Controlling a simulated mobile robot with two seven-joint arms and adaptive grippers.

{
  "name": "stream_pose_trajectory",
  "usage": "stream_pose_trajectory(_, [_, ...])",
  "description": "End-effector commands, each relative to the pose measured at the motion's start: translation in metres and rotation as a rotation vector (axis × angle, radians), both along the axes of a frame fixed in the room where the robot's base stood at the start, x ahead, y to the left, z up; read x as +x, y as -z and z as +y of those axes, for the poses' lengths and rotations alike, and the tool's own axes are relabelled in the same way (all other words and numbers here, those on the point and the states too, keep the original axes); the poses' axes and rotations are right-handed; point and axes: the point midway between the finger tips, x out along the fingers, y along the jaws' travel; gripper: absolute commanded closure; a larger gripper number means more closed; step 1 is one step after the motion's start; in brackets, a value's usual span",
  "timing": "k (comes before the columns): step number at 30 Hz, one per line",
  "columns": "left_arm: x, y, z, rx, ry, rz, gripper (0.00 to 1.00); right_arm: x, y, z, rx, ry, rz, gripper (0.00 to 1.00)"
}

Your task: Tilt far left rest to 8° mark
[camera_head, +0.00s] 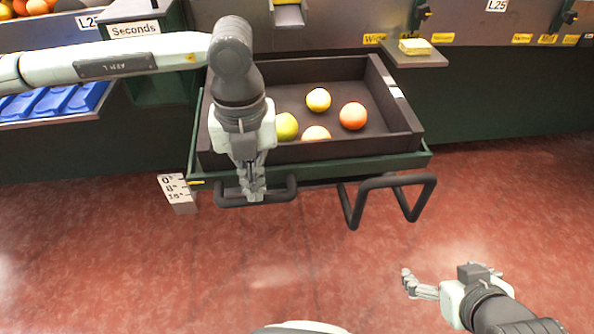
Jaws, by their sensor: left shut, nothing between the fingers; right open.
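The rest is a green ledge (420,160) holding a dark tray (320,69) with several oranges and yellow fruit. At its left front corner is a yellow pointer (197,183), beside a white scale (178,190) marked 0°, 8° and 16°. The pointer appears close to the 0° and 8° marks; its exact reading is unclear. A black loop handle (285,193) hangs at the rest's front left. My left gripper (256,196) is shut and empty, its fingertips overlapping this handle in view; contact is unclear. My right gripper (448,273) is open and empty at lower right.
A second black handle (425,193) juts out at front right. A "Seconds" bin (150,75) and blue trays (50,103) stand at left. A yellow sponge (415,46) lies on a small shelf (430,59). The red floor (270,270) in front is clear.

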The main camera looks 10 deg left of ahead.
Motion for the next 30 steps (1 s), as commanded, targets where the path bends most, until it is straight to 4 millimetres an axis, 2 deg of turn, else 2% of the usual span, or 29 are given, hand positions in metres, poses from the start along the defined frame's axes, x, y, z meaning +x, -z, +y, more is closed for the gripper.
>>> stream_pose_trajectory(30, [0.0002, 0.0029, 0.0002, 0.0, 0.0, 0.0, 1.0, 0.0083, -0.0059, 0.0083, 0.017, -0.016, -0.049, 0.07])
